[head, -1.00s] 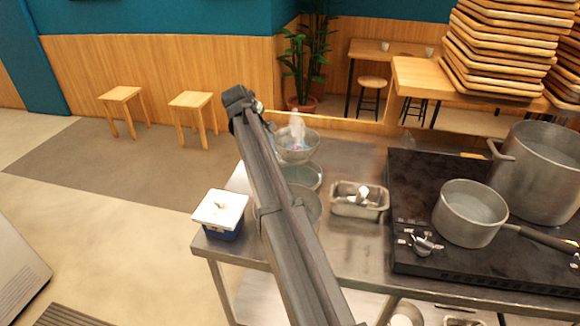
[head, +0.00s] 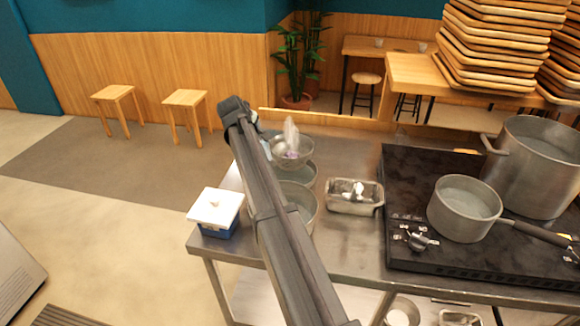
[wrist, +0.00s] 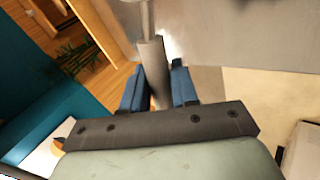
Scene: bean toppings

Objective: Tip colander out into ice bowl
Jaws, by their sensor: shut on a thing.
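My gripper (wrist: 157,88) is shut on the grey handle (wrist: 152,60) of the colander in the wrist view; its blue fingers press on both sides. In the head view the metal colander (head: 291,156) hangs above the far end of the counter, roughly level, with a little purple in it and a whitish, steam-like plume above. Two metal bowls stand below and nearer: a far bowl (head: 304,178) partly under the colander, and a near bowl (head: 308,207). My arm hides their left parts. I cannot tell which holds ice.
A steel tray (head: 341,207) with small items sits right of the bowls. A black stove (head: 400,190) carries a saucepan (head: 464,225) and a large pot (head: 530,185). A blue box with a white lid (head: 214,207) stands at the counter's left edge.

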